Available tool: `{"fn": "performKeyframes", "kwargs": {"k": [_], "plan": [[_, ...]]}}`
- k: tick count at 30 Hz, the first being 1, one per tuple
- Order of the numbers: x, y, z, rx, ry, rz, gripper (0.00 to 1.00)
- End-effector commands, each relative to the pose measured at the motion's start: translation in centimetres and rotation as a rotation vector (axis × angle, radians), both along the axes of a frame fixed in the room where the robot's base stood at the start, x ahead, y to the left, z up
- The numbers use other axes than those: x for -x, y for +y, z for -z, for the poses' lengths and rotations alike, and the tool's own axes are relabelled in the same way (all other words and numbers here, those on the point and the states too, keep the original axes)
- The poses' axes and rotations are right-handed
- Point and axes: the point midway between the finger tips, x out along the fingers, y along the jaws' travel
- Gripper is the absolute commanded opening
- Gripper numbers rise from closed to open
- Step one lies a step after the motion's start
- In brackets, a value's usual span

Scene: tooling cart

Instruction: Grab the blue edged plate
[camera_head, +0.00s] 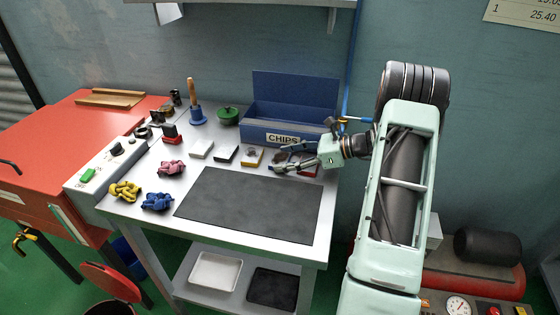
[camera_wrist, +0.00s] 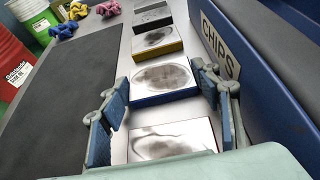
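The blue edged plate (camera_wrist: 165,77) is a flat block with a dark smudged pale top and a blue rim. It lies on the bench in a row of similar blocks. In the head view my gripper (camera_head: 282,158) is over this part of the row and largely hides the plate. In the wrist view my gripper (camera_wrist: 162,100) is open, with one finger on either side of the row. The fingertips are near the left and right sides of the blue edged plate. Nothing is held, and contact cannot be told.
A yellow edged block (camera_wrist: 158,41) lies just beyond the plate, and another pale-topped block (camera_wrist: 172,140) lies nearer. The blue CHIPS bin (camera_head: 289,128) stands close behind the row. A dark mat (camera_head: 250,205) lies in front, clear of objects.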

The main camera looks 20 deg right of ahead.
Motion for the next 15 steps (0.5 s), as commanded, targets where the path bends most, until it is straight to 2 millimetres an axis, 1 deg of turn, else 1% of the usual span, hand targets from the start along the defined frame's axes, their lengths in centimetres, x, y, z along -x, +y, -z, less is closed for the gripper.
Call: {"fn": "performKeyframes", "kwargs": {"k": [1,2,10,15], "plan": [[0.0,0.0,-0.01,0.0,0.0,0.0,0.47],[0.0,0.0,-0.01,0.0,0.0,0.0,0.44],[0.01,-0.02,-0.02,0.0,0.0,0.0,0.14],[-0.05,0.0,-0.2,-0.001,-0.003,-0.001,0.13]]}}
